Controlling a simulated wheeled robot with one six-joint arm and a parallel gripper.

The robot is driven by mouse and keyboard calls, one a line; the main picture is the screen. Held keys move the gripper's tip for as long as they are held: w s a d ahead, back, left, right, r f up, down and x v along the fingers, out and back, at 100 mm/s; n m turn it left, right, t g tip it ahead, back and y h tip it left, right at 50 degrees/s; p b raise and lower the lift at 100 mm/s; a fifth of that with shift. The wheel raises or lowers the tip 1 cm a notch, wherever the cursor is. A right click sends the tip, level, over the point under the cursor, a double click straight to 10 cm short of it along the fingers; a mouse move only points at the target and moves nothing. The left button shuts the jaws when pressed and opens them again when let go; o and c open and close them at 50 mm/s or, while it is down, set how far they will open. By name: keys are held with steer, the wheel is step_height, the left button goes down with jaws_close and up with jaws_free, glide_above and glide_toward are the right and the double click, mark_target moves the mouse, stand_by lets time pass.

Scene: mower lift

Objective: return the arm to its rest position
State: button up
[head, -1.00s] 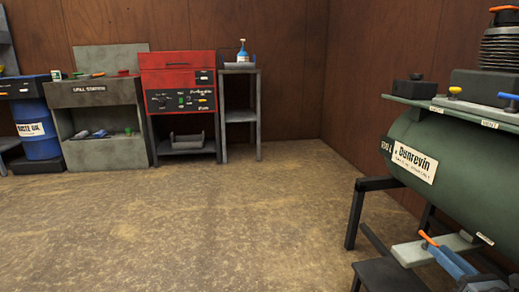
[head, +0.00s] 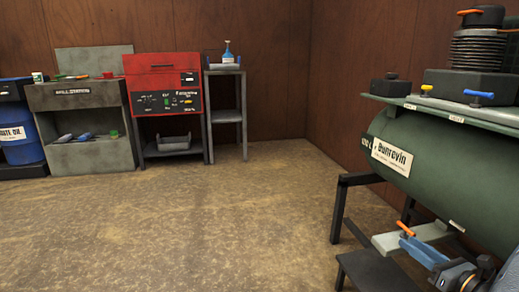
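At the lower right a blue and black device (head: 425,252) sits by a pale bar (head: 387,243) with an orange lever (head: 405,229). It is cut off by the frame edge, and I cannot tell what it is.
A green compressor tank (head: 440,180) marked "Dunrevin" stands close on the right. A red cabinet (head: 162,82), a grey station (head: 90,157), a narrow shelf stand (head: 227,116) and a blue drum (head: 20,140) line the back wall. The middle floor is clear.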

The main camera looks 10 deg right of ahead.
steer(key=a+r+n+g+y, duration=0.2)
steer(key=a+n+g+y, duration=0.65)
steer(key=a, duration=1.25)
steer(key=s+a+r+n+g+h, duration=0.1)
steer(key=s+a+n+g+h, duration=0.9)
steer(key=n, duration=0.9)
steer(key=w+a+r+n+t+h, duration=0.25)
steer(key=a+r+n+t, duration=0.2)
steer(key=n, duration=0.35)
steer(key=s+a+r+n+g+y, duration=0.1)
steer(key=s+a+r+n+g, duration=0.15)
steer(key=s+a+r, duration=0.45)
steer(key=s+a+r+n+g+y, duration=0.15)
steer(key=s+a+n, duration=0.25)
steer(key=s+a, duration=0.65)
steer(key=d+r+m+p, duration=0.2)
steer(key=d+r+p, duration=0.4)
steer(key=r+p, duration=0.3)
steer(key=w+d+r+m+h+p, duration=0.1)
steer(key=d+r+p, duration=0.5)
steer(key=p, duration=0.9)
steer(key=w+d+r+m+t+h+p, duration=0.1)
steer(key=d+r+m+p, duration=0.2)
steer(key=r+p, duration=0.9)
steer(key=d, duration=0.3)
steer(key=shift+w+d+r+m, duration=0.2)
steer(key=shift+d+r+m, duration=0.1)
steer(key=shift+r+m, duration=0.1)
